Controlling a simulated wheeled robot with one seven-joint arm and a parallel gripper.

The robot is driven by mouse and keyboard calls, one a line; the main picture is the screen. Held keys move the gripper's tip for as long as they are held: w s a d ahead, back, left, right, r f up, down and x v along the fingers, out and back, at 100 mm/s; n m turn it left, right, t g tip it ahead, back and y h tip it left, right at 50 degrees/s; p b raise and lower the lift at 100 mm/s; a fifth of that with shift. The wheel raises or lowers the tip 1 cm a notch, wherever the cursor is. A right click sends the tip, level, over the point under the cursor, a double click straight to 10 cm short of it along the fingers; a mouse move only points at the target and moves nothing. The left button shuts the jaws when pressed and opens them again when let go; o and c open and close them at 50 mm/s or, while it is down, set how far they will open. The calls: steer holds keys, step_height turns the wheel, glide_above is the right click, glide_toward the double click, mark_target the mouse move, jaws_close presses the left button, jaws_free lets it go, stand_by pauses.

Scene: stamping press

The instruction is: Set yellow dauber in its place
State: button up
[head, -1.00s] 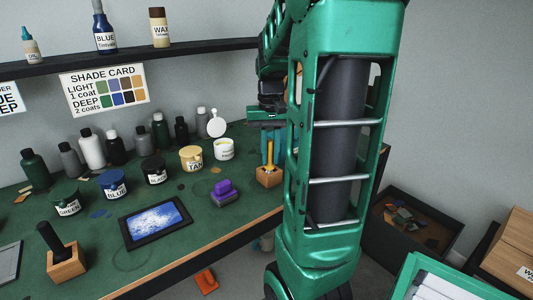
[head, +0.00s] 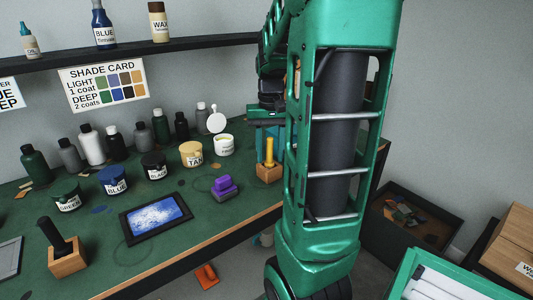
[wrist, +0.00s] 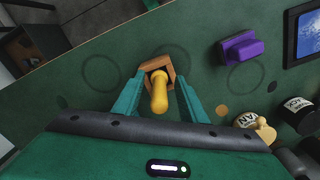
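The yellow dauber (head: 269,152) stands upright in a small wooden block (head: 268,173) near the bench's front edge. In the wrist view the dauber (wrist: 160,92) points up toward the camera, with the wooden block (wrist: 157,65) around its lower end. My gripper (wrist: 161,76) is over the block, with one teal finger on each side of the dauber. A gap shows between each finger and the handle, so the gripper is open. In the head view my gripper (head: 265,140) is partly hidden by my arm. How deep the dauber sits is hidden.
A purple block (head: 224,188) lies left of the dauber. The tan pot (head: 191,153), a white pot (head: 223,146) and other pots stand behind. A second wooden block (head: 68,262) holds a dark dauber. An open bin (head: 410,238) is on the floor at right.

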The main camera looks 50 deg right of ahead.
step_height(320, 180, up, 11)
steer(key=shift+w+f, duration=0.15)
stand_by(0.4)
stand_by(0.4)
steer(key=s+a+f+n, duration=0.2)
steer(key=s+a+f, duration=1.1)
steer(key=a, duration=0.2)
steer(key=shift+s, duration=0.3)
steer(key=shift+w, duration=0.1)
steer(key=shift+w+f, duration=0.2)
steer(key=shift+w, duration=0.3)
